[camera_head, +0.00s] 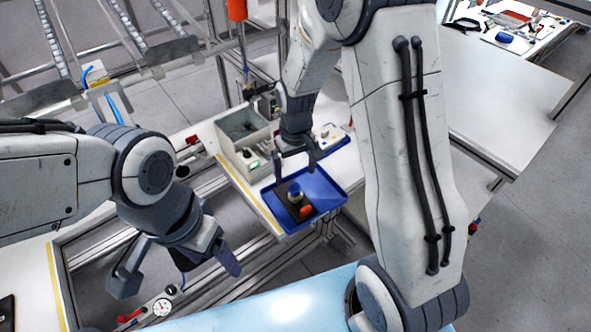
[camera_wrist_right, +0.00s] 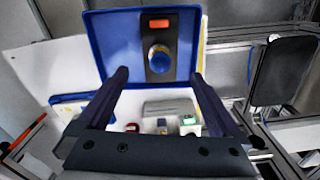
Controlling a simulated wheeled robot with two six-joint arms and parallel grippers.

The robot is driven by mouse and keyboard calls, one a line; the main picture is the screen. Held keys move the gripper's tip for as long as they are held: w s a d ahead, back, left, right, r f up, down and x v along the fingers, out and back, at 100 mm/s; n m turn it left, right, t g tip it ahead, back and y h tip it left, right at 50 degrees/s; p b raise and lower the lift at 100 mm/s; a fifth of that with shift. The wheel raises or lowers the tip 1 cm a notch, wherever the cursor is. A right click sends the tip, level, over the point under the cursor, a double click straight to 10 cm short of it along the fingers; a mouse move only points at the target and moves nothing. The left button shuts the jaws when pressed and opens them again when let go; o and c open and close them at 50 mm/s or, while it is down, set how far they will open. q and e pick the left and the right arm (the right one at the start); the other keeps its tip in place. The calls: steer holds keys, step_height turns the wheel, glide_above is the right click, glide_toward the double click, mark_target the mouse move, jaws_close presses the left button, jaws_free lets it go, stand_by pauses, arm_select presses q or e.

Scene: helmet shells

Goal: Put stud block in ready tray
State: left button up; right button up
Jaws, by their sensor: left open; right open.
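A dark block with a round blue and yellow stud and an orange patch, which looks like the stud block (camera_head: 283,211), lies in the blue tray (camera_head: 326,187). My right gripper (camera_head: 296,168) is open and empty just above the tray's back part. In the right wrist view its fingertips (camera_wrist_right: 160,76) are spread wide, with the block ahead between them. My left gripper (camera_head: 178,275) is open and empty at lower left, apart from the tray.
A grey bin (camera_head: 240,124) and several small parts stand on the white bench behind the tray. A round dial gauge (camera_head: 162,307) is at lower left. A white table (camera_head: 490,90) is at the right. An orange-handled tool (camera_head: 237,10) hangs at the back.

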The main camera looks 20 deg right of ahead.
steer(key=shift+a+r, duration=0.15)
steer(key=shift+r, duration=0.3)
steer(key=s+a+r+n, duration=0.3)
steer(key=s+a+r, duration=0.55)
steer(key=s, duration=0.25)
steer(key=s+a+r+n, duration=0.1)
steer(key=s, duration=0.5)
steer(key=s+a+r+n+y, duration=0.1)
steer(key=s+r+n, duration=0.1)
steer(key=s, duration=0.3)
steer(key=shift+s+a+r, duration=0.15)
steer(key=shift+s+a, duration=0.1)
steer(key=shift+s, duration=0.1)
